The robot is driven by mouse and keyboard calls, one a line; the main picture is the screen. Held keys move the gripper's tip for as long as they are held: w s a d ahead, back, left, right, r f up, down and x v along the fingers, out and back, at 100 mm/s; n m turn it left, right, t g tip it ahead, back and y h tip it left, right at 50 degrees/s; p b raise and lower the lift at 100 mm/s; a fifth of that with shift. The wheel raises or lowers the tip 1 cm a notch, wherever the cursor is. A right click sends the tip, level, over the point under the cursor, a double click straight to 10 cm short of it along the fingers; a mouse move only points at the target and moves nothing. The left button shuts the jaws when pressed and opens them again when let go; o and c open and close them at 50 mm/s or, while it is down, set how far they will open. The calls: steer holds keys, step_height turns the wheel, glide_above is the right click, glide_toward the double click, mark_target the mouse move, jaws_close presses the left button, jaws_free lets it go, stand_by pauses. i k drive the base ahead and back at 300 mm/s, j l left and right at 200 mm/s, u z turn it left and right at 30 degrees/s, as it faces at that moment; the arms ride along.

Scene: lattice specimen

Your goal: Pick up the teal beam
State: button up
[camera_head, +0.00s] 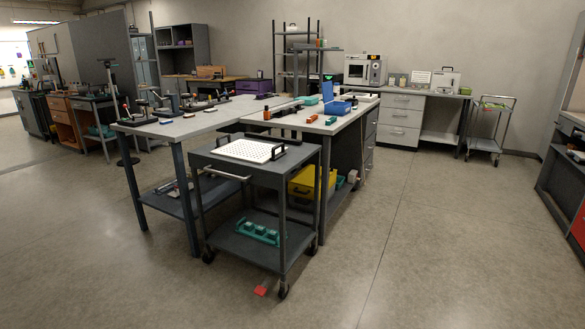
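A long teal piece (257,233) with several raised, lighter blocks along it lies on the lower shelf of the dark grey cart (240,247). It is the most beam-like teal thing in view, but I cannot tell for certain that it is the teal beam. A small teal-green piece (331,121) lies near the front edge of the right-hand workbench (345,128). A flatter teal thing (308,100) lies farther back on that bench. My gripper is not in view.
A white perforated plate (247,151) with black handles sits on the cart's top. A yellow bin (303,181) stands under the bench behind the cart. A red piece (261,291) lies on the floor by a front caster. The floor (420,240) to the right is clear.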

mark_target(334, 119)
steer(key=i, duration=3.95)
steer(key=l, duration=0.4)
steer(key=i+l, duration=0.15)
steer(key=l, duration=0.2)
steer(key=i+l+u, duration=0.1)
steer(key=l, duration=0.25)
steer(key=i+l+u, duration=0.1)
steer(key=i+l, duration=0.3)
steer(key=l, duration=0.3)
steer(key=i+l+u, duration=0.1)
steer(key=l, duration=0.25)
steer(key=i+l, duration=0.15)
steer(key=l, duration=0.25)
steer(key=i+l+u, duration=0.2)
steer(key=i+l, duration=0.5)
